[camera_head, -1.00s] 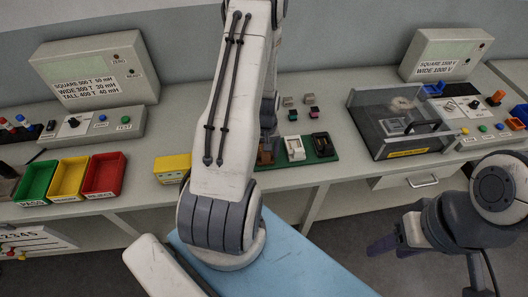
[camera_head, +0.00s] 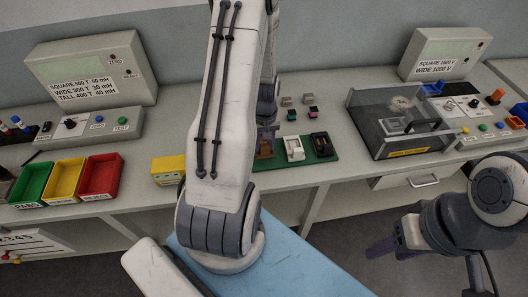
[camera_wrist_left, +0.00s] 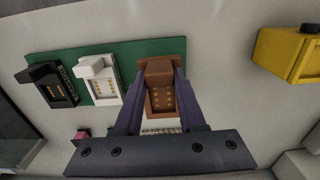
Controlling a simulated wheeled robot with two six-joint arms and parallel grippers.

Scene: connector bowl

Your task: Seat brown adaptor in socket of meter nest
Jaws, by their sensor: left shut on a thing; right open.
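The brown adaptor (camera_wrist_left: 160,88) is between the fingers of my left gripper (camera_wrist_left: 160,100) in the left wrist view, and the gripper is shut on it. It is at the end of the green mat (camera_wrist_left: 110,55); whether it touches the mat I cannot tell. In the head view the adaptor (camera_head: 264,150) shows below the left gripper (camera_head: 267,130), partly hidden by my arm. My right gripper (camera_head: 382,248) is open and empty at the right, in front of the bench. I cannot make out the meter nest's socket for certain.
A white adaptor (camera_head: 294,148) and a black adaptor (camera_head: 321,145) stand on the mat. Several small blocks (camera_head: 308,112) lie behind it. A yellow box (camera_head: 168,169) and coloured bins (camera_head: 65,180) are left, below the left meter (camera_head: 90,70). A clear-walled case (camera_head: 395,125) stands right.

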